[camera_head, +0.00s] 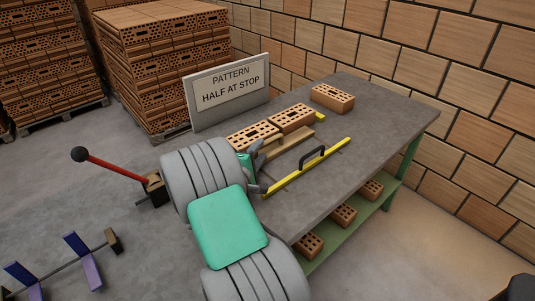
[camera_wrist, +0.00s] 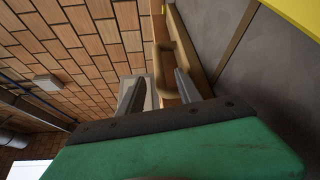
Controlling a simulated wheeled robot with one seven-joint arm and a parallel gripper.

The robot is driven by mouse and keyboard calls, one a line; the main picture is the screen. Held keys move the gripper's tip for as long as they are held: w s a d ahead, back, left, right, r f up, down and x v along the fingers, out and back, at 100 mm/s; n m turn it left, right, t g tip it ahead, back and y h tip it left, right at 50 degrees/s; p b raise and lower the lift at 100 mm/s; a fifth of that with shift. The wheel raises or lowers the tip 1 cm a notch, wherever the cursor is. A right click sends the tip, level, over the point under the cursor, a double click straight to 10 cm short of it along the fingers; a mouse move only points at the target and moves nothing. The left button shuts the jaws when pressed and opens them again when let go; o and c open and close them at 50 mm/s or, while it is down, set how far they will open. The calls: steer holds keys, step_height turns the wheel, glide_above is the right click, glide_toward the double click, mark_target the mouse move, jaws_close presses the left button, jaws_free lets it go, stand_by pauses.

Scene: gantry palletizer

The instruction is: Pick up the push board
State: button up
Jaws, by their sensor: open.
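The push board (camera_head: 292,143) is a long wooden board on the grey table, lying along the front of two bricks. In the wrist view the wooden board (camera_wrist: 188,48) runs down from the top, with a tan loop handle (camera_wrist: 162,62) on it. My gripper (camera_head: 260,168) is at the board's near left end in the head view, with its fingers spread. In the wrist view my open gripper (camera_wrist: 160,76) has the handle between or just beyond its fingertips; I cannot tell if they touch. My gripper and arm hide the board's near end in the head view.
A yellow bar with a black handle (camera_head: 312,158) lies close in front on the table (camera_head: 375,110). Two perforated bricks (camera_head: 291,118) stand behind the board, another (camera_head: 332,98) farther back. A sign (camera_head: 230,92) stands at the table's far edge. The table's right side is clear.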

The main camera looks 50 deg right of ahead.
mark_target(263, 146)
steer(key=x, duration=0.4)
steer(key=shift+d, duration=0.1)
steer(key=shift+c, duration=0.5)
jaws_close()
steer(key=shift+r, duration=0.1)
stand_by(0.6)
